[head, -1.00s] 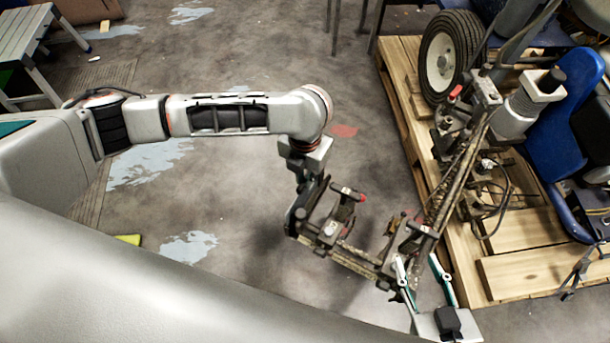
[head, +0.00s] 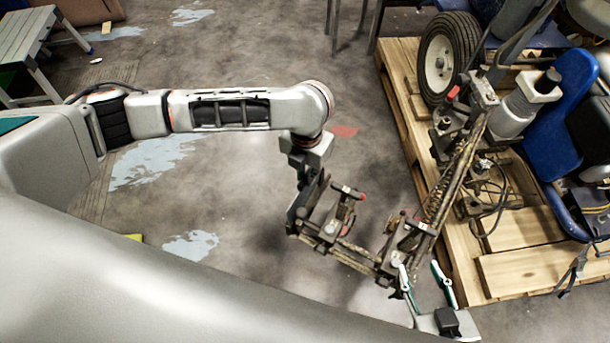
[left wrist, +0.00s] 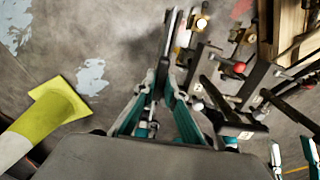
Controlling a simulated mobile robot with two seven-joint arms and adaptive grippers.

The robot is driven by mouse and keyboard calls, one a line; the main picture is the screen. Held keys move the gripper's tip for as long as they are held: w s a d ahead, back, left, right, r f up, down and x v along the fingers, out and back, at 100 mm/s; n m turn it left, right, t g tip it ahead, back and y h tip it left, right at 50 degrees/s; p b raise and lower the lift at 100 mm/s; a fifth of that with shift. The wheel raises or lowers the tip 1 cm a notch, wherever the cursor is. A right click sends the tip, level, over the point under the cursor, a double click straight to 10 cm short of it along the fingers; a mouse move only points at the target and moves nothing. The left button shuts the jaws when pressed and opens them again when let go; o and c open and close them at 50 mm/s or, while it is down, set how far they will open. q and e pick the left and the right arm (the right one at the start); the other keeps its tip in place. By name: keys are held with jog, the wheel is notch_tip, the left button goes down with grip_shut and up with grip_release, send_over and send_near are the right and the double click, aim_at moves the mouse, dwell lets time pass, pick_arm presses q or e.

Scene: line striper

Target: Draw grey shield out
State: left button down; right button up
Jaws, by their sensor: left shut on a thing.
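The grey shield, a thin dark plate (head: 294,212), is at the left end of the striper's front frame (head: 355,255) in the head view. In the left wrist view the shield (left wrist: 167,48) appears nearly edge-on, between the teal fingers. My left gripper (head: 304,178) comes from above and is shut on it; the left wrist view shows its fingertips (left wrist: 163,82) closed on the plate. The shield is beside the frame's brackets; I cannot tell whether it touches them. My right gripper (head: 423,281) is open and empty, close to the frame's right end.
The striper's spring and rod assembly (head: 455,180) rises over a wooden pallet (head: 515,230) with a wheel (head: 447,58). A yellow-green and white cone (left wrist: 50,115) lies lower left in the left wrist view. The floor (head: 240,180) left of the frame is open.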

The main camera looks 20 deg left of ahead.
pick_arm(q)
jog(key=shift+w+r+p, duration=0.1)
jog(key=shift+r+p, duration=0.3)
jog(key=shift+r, duration=0.4)
jog(key=shift+r+p, duration=0.65)
jog(key=shift+r, duration=0.25)
jog(key=shift+r+p, duration=0.85)
jog(key=shift+r, duration=0.65)
jog(key=shift+r+p, duration=0.75)
jog(key=shift+p, duration=0.05)
jog(key=shift+r, duration=0.3)
pick_arm(e)
jog(key=shift+s+d+f+h, duration=0.1)
jog(key=shift+s+d+h, duration=0.2)
jog(key=shift+s+d, duration=0.65)
